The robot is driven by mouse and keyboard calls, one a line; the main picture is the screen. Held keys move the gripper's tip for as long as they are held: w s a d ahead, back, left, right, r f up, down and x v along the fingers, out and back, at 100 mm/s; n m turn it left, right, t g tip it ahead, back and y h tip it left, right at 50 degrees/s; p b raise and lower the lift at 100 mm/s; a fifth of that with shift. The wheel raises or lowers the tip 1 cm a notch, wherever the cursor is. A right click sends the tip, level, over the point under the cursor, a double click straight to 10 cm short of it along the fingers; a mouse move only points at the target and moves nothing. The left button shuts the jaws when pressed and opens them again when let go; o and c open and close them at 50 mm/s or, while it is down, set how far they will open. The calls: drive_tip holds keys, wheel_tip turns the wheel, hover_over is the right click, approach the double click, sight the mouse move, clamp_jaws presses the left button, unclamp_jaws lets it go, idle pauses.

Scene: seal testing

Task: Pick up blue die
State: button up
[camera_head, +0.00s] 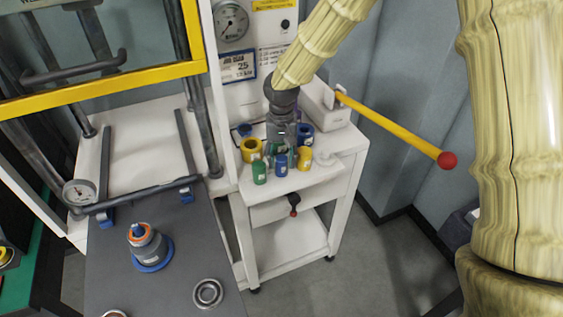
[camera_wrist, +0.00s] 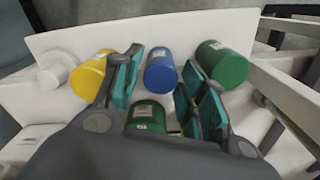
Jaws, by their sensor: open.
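The blue die (camera_head: 281,165) is a small upright blue cylinder with a pale label. It stands on the white bench top between a green cylinder (camera_head: 259,172) and a yellow one (camera_head: 304,158). My gripper (camera_head: 281,147) is open and low over the bench, just behind the blue die. In the wrist view the blue die (camera_wrist: 160,68) shows between and around the tips of my gripper's spread teal-padded fingers (camera_wrist: 162,64). A shorter green piece (camera_wrist: 147,117) lies between the fingers, nearer the palm. Whether the fingers touch anything cannot be told.
A larger yellow ring piece (camera_head: 250,149) and a dark blue one (camera_head: 306,133) stand close to my gripper. A white round part (camera_head: 326,157) is at the right. A yellow lever with a red knob (camera_head: 400,130) sticks out to the right. Room between the pieces is tight.

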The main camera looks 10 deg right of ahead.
drive_tip(key=shift+f, duration=1.1)
clamp_jaws()
drive_tip(key=shift+r, duration=0.1)
